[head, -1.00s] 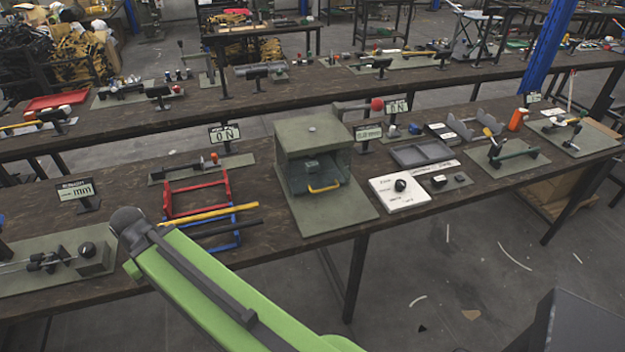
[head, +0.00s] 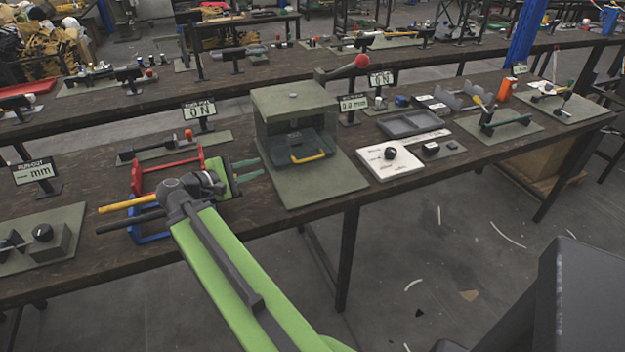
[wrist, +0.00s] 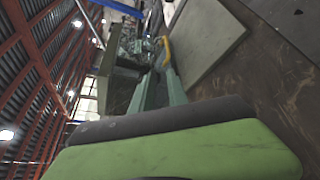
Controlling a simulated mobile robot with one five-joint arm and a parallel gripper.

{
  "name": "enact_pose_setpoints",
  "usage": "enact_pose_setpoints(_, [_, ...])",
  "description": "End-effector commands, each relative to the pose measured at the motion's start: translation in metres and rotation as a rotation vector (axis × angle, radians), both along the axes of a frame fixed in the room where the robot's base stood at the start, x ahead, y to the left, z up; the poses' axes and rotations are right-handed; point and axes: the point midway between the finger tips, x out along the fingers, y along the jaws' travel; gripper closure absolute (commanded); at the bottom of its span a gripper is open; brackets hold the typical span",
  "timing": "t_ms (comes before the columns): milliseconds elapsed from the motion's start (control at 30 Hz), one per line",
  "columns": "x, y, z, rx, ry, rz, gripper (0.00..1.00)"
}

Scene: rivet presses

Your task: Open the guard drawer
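The press is a grey-green box (head: 293,98) standing on a base plate on the near bench. The dark guard drawer (head: 292,141) sits in its open front, with a yellow bar handle (head: 308,156) on the drawer's face. My gripper (head: 262,167) is just left of the press, its two green fingers pointing right toward it. The fingers are apart with nothing between them in the head view. In the wrist view, the fingers (wrist: 158,74) point at the press, and the yellow handle (wrist: 167,50) shows beyond their tips. I see no contact with the handle.
A red and blue frame (head: 146,180) with yellow and black bars lies under my wrist, left of the press.

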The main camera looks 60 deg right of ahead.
Motion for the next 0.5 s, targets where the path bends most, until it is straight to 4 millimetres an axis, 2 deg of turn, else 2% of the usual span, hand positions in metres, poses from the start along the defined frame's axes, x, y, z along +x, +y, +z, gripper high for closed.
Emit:
enact_pose_setpoints(33, [-0.011,-0.013,-0.018,-0.013,0.004,-0.027,0.8])
enact_pose_setpoints(100, [-0.021,-0.024,-0.022,-0.018,0.006,-0.052,0.8])
enact_pose_setpoints(367, [-0.029,-0.033,-0.022,-0.016,0.005,-0.069,0.8])
enact_pose_setpoints(500, [-0.035,-0.051,-0.028,-0.015,0.004,-0.071,0.8])
